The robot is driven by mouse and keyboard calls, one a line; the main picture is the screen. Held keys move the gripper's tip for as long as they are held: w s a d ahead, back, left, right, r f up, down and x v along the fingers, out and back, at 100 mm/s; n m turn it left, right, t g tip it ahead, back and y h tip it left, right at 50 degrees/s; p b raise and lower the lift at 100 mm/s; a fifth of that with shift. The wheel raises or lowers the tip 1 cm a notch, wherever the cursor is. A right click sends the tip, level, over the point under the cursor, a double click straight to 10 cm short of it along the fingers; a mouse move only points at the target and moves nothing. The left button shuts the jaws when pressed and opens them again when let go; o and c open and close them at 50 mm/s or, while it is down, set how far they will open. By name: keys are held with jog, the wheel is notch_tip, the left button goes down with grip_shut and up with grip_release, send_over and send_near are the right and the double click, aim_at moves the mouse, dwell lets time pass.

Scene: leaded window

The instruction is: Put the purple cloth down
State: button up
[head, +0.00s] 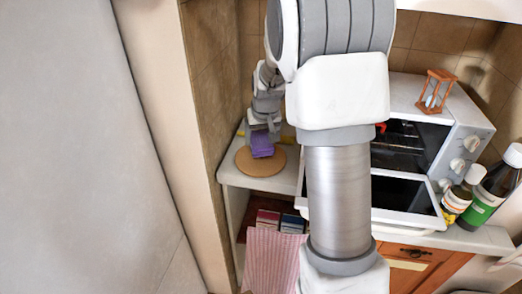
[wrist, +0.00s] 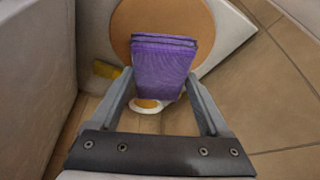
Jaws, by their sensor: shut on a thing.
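The purple cloth (head: 262,146) is a small folded pad with several layers showing at its edge in the wrist view (wrist: 163,68). My gripper (head: 264,128) is shut on it; in the wrist view its two fingers (wrist: 160,76) stand at the cloth's left and right sides. The cloth is over a round tan board (head: 258,164) on the white counter, and the board also shows beyond it in the wrist view (wrist: 165,14). I cannot tell whether the cloth touches the board.
A white oven (head: 440,145) with its door open stands to the right, with an hourglass (head: 435,91) on top. Bottles (head: 490,188) stand at the right. A pink striped towel (head: 273,262) hangs below the counter. A yellow item (wrist: 106,69) lies left of the board.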

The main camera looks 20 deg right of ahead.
jog(key=shift+f, duration=1.95)
jog(key=shift+f+b, duration=0.2)
jog(key=shift+b, duration=0.15)
jog(key=o, duration=1)
jog(key=shift+r, duration=0.15)
